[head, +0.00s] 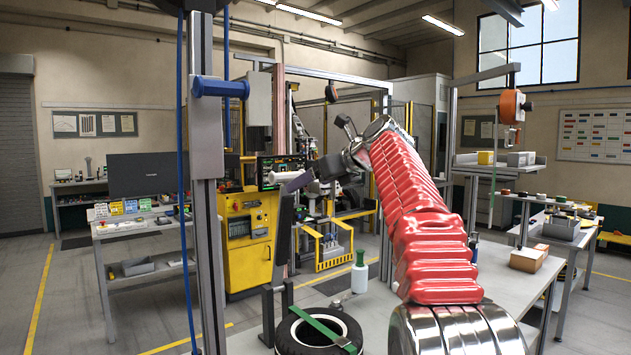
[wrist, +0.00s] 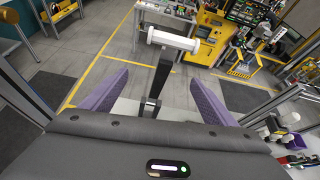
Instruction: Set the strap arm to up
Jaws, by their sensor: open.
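The strap arm (head: 286,232) is a dark bar that stands close to upright behind the tyre, with a white cross handle (head: 285,177) at its top. In the wrist view the handle (wrist: 172,39) lies just beyond my fingertips, and the dark bar (wrist: 160,75) runs down between the fingers. My gripper (wrist: 157,73) has two purple fingers spread apart, with nothing gripped. In the head view my gripper (head: 297,182) is at the handle's height; whether it touches the handle I cannot tell. A green strap (head: 322,328) crosses the tyre (head: 290,335).
A grey post (head: 205,180) with a blue cable stands left of the strap arm. A green-topped bottle (head: 360,272) stands on the bench behind the tyre. A yellow cabinet (head: 248,240) is farther back. Open floor (wrist: 100,45) shows left of the handle.

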